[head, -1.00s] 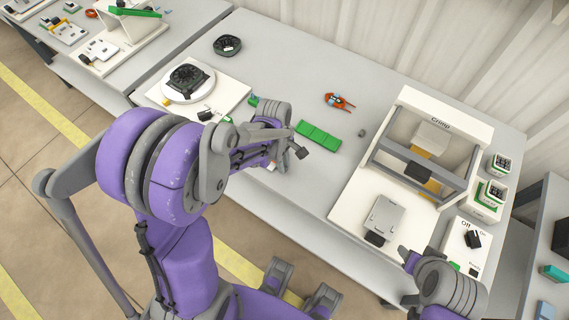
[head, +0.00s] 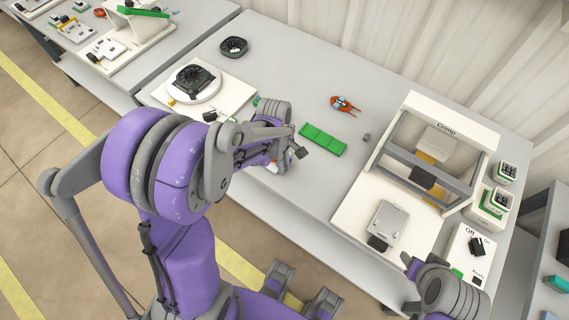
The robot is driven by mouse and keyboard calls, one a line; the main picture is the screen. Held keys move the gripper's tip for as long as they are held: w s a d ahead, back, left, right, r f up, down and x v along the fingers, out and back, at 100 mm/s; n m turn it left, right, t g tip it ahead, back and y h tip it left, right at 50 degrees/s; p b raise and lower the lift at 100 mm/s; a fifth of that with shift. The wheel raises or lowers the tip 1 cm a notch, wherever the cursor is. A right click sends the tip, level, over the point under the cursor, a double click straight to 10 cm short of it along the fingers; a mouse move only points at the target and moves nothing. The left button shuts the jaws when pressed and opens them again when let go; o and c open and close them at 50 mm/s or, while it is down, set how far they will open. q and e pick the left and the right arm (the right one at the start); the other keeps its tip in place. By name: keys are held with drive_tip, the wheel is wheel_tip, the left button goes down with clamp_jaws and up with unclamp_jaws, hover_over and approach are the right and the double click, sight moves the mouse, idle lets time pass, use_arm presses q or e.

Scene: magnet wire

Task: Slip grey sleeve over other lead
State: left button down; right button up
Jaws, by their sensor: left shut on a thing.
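My left gripper (head: 283,160) is over the table at the middle, just left of the green mat. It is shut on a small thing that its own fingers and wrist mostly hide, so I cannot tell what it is. A small grey cylinder (head: 367,137), which may be a grey sleeve, lies on the table right of the mat. A black fan-like part (head: 194,80) sits on a round white stand at the left; its leads are too small to make out.
A green segmented mat (head: 322,139) lies mid-table. An orange tool (head: 345,105) with two prongs lies behind it. A black ring-shaped part (head: 233,46) is at the back left.

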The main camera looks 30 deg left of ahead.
use_arm(q)
drive_tip(key=shift+a, duration=0.6)
idle(0.4)
drive_tip(key=c, duration=0.8)
unclamp_jaws()
drive_tip(key=shift+o, duration=0.2)
drive_tip(key=shift+r, duration=0.1)
drive_tip(key=shift+w+a+r+p, duration=0.15)
drive_tip(key=shift+r+p, duration=0.6)
drive_tip(key=shift+r, duration=0.5)
drive_tip(key=shift+s+a+r+p, duration=0.1)
drive_tip(key=shift+r+p, duration=0.65)
drive_tip(key=shift+r, duration=0.45)
